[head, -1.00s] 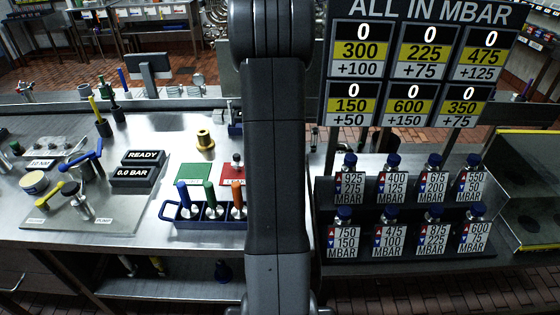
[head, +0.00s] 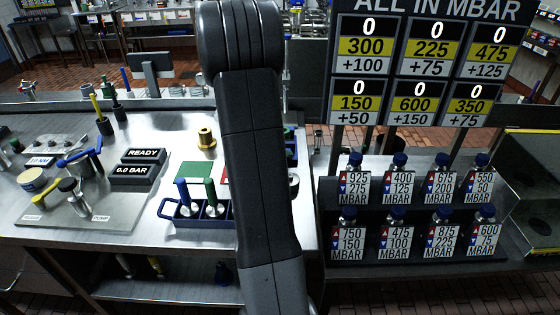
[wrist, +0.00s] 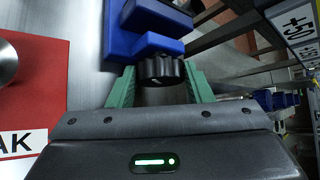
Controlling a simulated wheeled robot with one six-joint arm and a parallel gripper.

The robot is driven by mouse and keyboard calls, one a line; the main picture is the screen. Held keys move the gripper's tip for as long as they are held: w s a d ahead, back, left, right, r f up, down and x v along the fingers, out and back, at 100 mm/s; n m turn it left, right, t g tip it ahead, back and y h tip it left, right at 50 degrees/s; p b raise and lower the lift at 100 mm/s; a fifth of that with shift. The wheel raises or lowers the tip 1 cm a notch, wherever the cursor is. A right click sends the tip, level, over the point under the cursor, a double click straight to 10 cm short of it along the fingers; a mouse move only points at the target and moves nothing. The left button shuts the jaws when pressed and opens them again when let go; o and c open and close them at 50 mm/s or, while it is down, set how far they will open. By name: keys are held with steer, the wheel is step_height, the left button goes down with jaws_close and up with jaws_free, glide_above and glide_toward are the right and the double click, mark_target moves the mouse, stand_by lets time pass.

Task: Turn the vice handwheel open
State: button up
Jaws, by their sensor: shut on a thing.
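The blue vice (wrist: 150,30) is at the top middle of the wrist view, on the steel bench. Its black ribbed handwheel (wrist: 162,70) faces my gripper (wrist: 160,84). The two green fingers stand one on each side of the handwheel, and the gripper is shut on it. The wheel's far side and the vice's far end are hidden or out of frame. In the head view my arm covers most of this area, and the grip on the handwheel cannot be made out there.
A red plate (wrist: 35,85) with a silver knob lies left of my gripper in the wrist view. A blue rack (head: 196,212) of coloured-handled tools stands left of my arm. Labelled valves (head: 397,215) and a pressure sign (head: 425,70) stand on the right.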

stand_by(0.3)
steer(key=o, duration=1)
steer(key=v, duration=0.7)
steer(key=shift+s+a+r, duration=0.1)
steer(key=shift+s, duration=0.1)
